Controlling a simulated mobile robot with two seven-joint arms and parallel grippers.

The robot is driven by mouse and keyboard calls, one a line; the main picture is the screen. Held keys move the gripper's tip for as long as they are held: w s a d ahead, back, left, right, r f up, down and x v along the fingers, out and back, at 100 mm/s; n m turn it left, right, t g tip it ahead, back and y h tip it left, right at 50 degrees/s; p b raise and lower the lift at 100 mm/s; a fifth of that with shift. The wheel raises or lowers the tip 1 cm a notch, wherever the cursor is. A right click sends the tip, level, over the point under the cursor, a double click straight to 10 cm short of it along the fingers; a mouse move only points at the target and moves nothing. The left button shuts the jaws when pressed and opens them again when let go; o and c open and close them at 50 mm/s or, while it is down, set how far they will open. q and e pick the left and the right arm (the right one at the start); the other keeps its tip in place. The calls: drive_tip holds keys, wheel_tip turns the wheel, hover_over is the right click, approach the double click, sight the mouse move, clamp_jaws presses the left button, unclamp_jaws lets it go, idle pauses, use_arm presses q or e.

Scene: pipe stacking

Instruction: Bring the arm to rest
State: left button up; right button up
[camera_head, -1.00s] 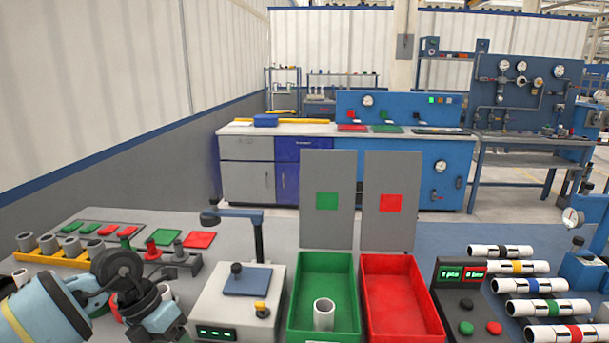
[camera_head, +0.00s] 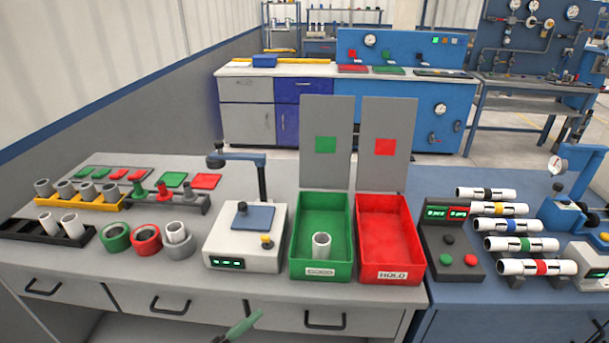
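Neither of my grippers shows in the head view. A short white pipe (camera_head: 321,246) stands upright in the green GOOD tray (camera_head: 313,272). The red HOLD tray (camera_head: 391,274) beside it is empty. Two white pipes (camera_head: 71,225) stand in a black rack (camera_head: 22,233) at the left. A white pipe (camera_head: 176,232) stands in the grey ring (camera_head: 180,251), next to an empty-looking green ring (camera_head: 115,237) and a red ring (camera_head: 146,239).
A test box (camera_head: 235,254) with a lamp arm stands left of the green tray. Striped pipes (camera_head: 520,243) lie on a rack at the right. A control box (camera_head: 452,256) stands between. A small green-grey piece at the bottom edge is unclear.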

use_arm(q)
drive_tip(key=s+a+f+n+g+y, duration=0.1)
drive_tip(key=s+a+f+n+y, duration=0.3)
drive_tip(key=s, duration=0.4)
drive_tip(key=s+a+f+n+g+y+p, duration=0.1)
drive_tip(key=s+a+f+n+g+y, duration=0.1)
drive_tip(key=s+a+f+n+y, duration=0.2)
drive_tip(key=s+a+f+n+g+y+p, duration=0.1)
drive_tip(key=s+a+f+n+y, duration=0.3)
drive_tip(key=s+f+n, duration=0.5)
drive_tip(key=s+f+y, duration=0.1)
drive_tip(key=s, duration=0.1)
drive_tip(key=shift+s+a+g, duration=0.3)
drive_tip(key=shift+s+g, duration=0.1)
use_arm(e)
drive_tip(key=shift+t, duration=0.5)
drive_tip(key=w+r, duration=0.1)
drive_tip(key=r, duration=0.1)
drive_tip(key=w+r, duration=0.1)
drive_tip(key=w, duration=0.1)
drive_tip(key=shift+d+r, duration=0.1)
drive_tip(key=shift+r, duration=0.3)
